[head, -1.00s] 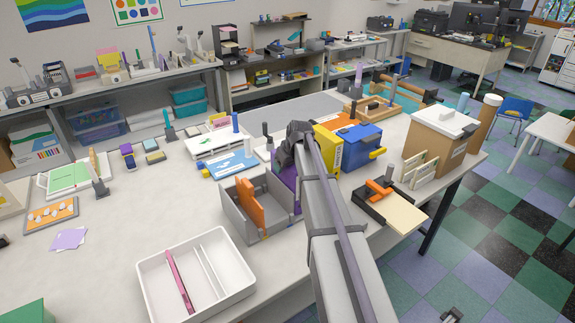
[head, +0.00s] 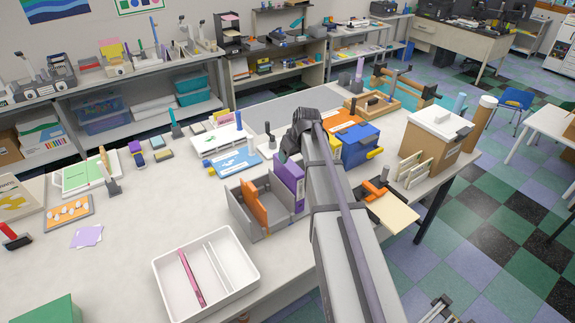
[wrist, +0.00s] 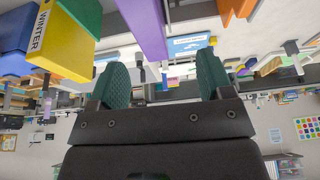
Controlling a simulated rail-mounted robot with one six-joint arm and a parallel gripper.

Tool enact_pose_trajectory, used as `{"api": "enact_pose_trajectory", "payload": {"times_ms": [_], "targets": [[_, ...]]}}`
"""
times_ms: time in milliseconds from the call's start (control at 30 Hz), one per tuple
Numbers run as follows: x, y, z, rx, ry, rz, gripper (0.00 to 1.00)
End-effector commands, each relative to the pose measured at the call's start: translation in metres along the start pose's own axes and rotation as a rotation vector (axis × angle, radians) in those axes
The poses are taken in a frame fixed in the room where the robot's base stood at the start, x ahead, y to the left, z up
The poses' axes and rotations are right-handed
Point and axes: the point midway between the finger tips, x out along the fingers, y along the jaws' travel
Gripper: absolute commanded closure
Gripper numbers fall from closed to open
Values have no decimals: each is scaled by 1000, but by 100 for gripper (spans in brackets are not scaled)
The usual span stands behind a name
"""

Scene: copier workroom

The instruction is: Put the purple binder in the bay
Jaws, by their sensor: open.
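The purple binder (head: 290,180) stands upright at the right end of the grey divided holder (head: 275,222), past a grey panel from the orange binder (head: 255,207). I cannot tell whether its base is fully inside the right bay. In the wrist view, which is upside down, the purple binder (wrist: 146,28) lies beyond my fingertips, with the orange binder (wrist: 236,8) to its right. My gripper (wrist: 162,75) is open and empty, its green pads wide apart. In the head view my gripper (head: 302,135) is above and behind the purple binder; my arm hides its fingertips.
A white tray (head: 250,262) lies in front of the holder. The tabletop at left (head: 130,250) is mostly clear.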

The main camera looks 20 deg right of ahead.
Motion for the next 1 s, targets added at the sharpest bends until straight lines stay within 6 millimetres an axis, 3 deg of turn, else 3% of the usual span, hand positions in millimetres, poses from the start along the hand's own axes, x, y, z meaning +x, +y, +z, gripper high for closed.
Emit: {"api": "enact_pose_trajectory", "payload": {"times_ms": [100, 200, 300, 400, 667, 767, 900, 1000], "targets": [[-15, -88, 60, 27, -106, -25, 27], [-35, -161, 124, 71, -227, -17, 27], [-52, -204, 177, 111, -321, 14, 27], [-60, -219, 198, 135, -363, 37, 27], [-58, -219, 197, 141, -368, 40, 27], [-35, -219, 206, 141, -367, 40, 27], [22, -218, 227, 140, -367, 40, 27], [46, -218, 236, 140, -367, 39, 27]]}}
